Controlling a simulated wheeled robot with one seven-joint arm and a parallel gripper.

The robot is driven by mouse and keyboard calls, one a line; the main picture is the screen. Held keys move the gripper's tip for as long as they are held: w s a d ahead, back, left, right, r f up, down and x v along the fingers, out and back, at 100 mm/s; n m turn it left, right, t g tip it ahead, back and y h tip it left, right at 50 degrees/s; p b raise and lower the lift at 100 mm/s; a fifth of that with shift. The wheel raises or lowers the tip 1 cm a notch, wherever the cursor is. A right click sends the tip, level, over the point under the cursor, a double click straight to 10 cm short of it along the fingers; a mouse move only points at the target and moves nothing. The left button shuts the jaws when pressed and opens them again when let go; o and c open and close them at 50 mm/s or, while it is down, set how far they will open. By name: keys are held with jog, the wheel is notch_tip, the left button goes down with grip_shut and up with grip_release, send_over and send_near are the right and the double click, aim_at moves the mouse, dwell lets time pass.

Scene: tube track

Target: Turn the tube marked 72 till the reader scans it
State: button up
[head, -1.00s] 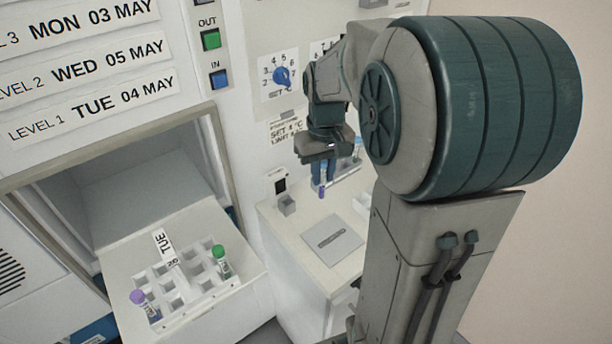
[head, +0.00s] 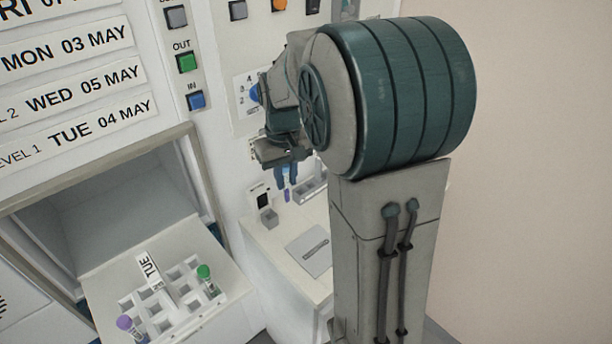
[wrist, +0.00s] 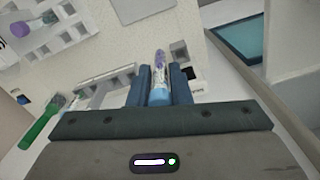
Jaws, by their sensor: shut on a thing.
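My gripper (head: 286,172) is shut on a slim tube (head: 287,195), seen below the fingers in the head view. In the wrist view the tube (wrist: 159,72) lies between the two blue fingers, with a light blue part near the palm and a purplish far end. Its marking is too small to read. The reader appears to be the dark window (head: 263,199) on the white wall, with a small grey block (head: 269,218) below it. The tube is up and right of that block, apart from it in the picture.
A grey rack (head: 309,191) stands right of the gripper. A grey plate (head: 309,250) lies on the white counter. At left, an open drawer's tray (head: 160,300) marked TUE holds a purple-capped tube (head: 125,323) and a green-capped tube (head: 205,274). OUT and IN buttons (head: 187,63) are above.

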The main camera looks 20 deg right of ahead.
jog(key=shift+w+a+f+b, duration=0.4)
jog(key=shift+w+a+f, duration=0.25)
jog(key=shift+f, duration=0.35)
jog(key=shift+w+a+f+b, duration=0.4)
jog(key=shift+w+a+f, duration=0.25)
jog(key=shift+f, duration=0.3)
jog(key=shift+w+a+f+b, duration=0.4)
jog(key=shift+w+a+f, duration=0.2)
jog(key=shift+f, duration=0.4)
jog(key=shift+f+b, duration=0.5)
jog(key=shift+f, duration=0.1)
jog(key=shift+f, duration=0.4)
jog(key=shift+f+b, duration=0.2)
jog(key=shift+b, duration=0.2)
jog(key=shift+f+b, duration=0.3)
jog(key=shift+f, duration=0.05)
